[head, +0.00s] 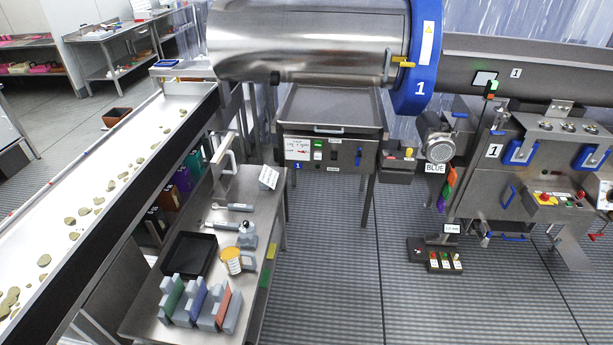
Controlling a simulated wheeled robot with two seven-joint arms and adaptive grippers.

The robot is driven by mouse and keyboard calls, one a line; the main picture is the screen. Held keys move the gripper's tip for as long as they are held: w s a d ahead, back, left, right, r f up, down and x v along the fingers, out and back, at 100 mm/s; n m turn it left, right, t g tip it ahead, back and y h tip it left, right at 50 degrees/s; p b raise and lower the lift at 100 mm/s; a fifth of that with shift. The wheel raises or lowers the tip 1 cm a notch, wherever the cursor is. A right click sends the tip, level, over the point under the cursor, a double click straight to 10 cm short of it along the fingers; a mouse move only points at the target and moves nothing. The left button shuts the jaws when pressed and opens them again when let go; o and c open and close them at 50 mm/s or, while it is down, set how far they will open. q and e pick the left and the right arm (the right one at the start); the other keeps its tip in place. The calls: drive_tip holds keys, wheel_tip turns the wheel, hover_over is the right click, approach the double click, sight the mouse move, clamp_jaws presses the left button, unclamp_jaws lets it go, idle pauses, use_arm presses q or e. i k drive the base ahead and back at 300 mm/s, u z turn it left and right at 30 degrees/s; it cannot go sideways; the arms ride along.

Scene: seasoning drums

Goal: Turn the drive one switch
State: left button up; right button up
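The drum (310,40) with a blue ring (424,50) marked 1 lies on its side at the top middle. Below it is a grey control box (328,152) with a small blue 1 tag (298,166). On its front are a white label panel (298,148), a small green and white element (318,149) and a blue handle or knob (358,157). I cannot tell which is the drive one switch, or its position. A side box (398,163) carries a red and a yellow button. Neither of my grippers is in view.
A steel table (262,215) stands in front, left of the box, holding a black tray (188,255), an orange-and-white cup (232,262) and coloured blocks. A conveyor (110,175) with scattered pieces runs along the left. Machine 1 (545,185) stands right. The floor (330,280) between is mostly clear.

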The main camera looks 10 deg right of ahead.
sight(545, 197)
drive_tip(key=z, duration=1.3)
